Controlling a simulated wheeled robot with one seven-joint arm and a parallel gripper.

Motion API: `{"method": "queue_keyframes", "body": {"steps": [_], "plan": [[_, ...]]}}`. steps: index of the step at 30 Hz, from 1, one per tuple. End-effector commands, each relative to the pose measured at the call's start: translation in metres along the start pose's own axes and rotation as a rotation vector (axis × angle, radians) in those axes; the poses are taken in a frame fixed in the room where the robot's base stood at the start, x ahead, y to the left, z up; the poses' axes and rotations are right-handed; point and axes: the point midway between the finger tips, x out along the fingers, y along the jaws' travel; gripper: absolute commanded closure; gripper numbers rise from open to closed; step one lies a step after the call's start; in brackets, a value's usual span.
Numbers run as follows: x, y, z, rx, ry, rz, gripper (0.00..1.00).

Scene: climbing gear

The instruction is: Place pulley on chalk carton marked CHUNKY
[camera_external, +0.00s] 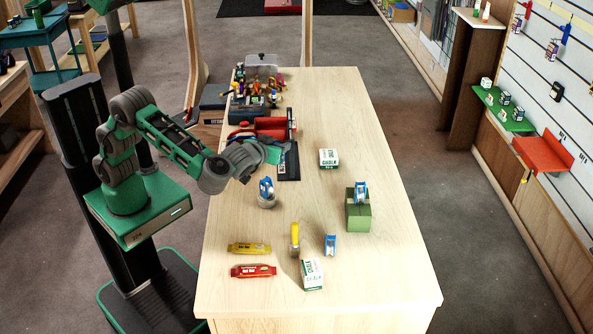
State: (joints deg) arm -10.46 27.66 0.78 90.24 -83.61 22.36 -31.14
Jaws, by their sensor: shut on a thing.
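My gripper (268,170) is over the left side of the table, pointing down. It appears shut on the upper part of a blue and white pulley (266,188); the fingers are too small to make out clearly. This pulley is upright at a round grey piece (267,202); I cannot tell whether they touch. One white and green chalk carton (328,158) lies right of my gripper, and another chalk carton (312,273) is near the front edge. I cannot read CHUNKY on either. Another blue pulley (361,193) sits on a green box (358,217), and one more (330,244) stands on the table.
A yellow item (295,240) stands near the front, with yellow (249,249) and red (253,271) packs to its left. A red and black item (270,129) and a filled gear bin (258,98) are behind my gripper.

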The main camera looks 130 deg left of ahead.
Motion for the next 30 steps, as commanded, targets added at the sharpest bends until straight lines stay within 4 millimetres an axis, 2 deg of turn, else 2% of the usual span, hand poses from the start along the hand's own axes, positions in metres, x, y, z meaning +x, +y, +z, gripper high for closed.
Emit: {"method": "queue_keyframes", "body": {"steps": [4,8,11,15,18,21,25,28,30], "plan": [[-0.009,0.004,0.002,0.015,0.001,0.037,1.00],[-0.041,0.031,0.009,0.067,0.002,0.175,1.00],[-0.082,0.058,0.016,0.132,0.004,0.339,1.00],[-0.156,0.090,0.027,0.235,0.006,0.596,1.00],[-0.210,0.103,0.033,0.303,0.008,0.767,1.00],[-0.251,0.108,0.037,0.355,0.009,0.890,1.00],[-0.280,0.110,0.039,0.392,0.009,0.971,1.00],[-0.284,0.121,0.043,0.404,0.009,0.984,1.00],[-0.281,0.137,0.049,0.405,0.008,0.981,1.00]]}}
